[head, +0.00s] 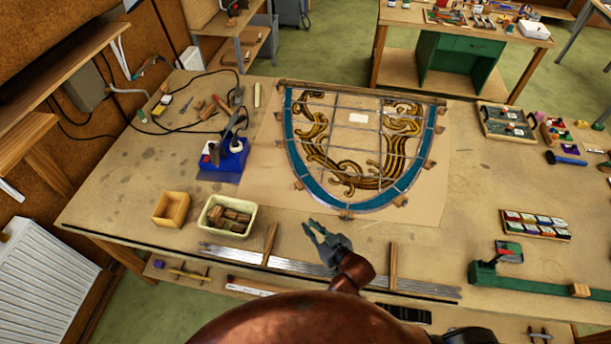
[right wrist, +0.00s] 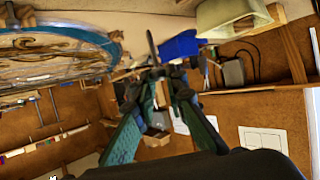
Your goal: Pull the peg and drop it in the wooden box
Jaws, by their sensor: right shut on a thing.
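My right gripper (head: 316,228) is raised over the table's front part, below the curved tip of the leaded panel (head: 325,197). In the right wrist view its green-grey fingers (right wrist: 157,88) are closed on a small brown wooden peg (right wrist: 161,94). The peg is too small to make out in the head view. The open wooden box (head: 157,211) stands at the front left of the table, well left of the gripper. Several other wooden pegs, such as one at the bottom tip (head: 346,215), sit around the panel's blue border. My left gripper is not in view.
A cream tub (head: 206,221) holding wooden blocks stands right of the wooden box. Metal strips (head: 225,252) with upright wooden slats lie along the front edge. The table left of the box is clear.

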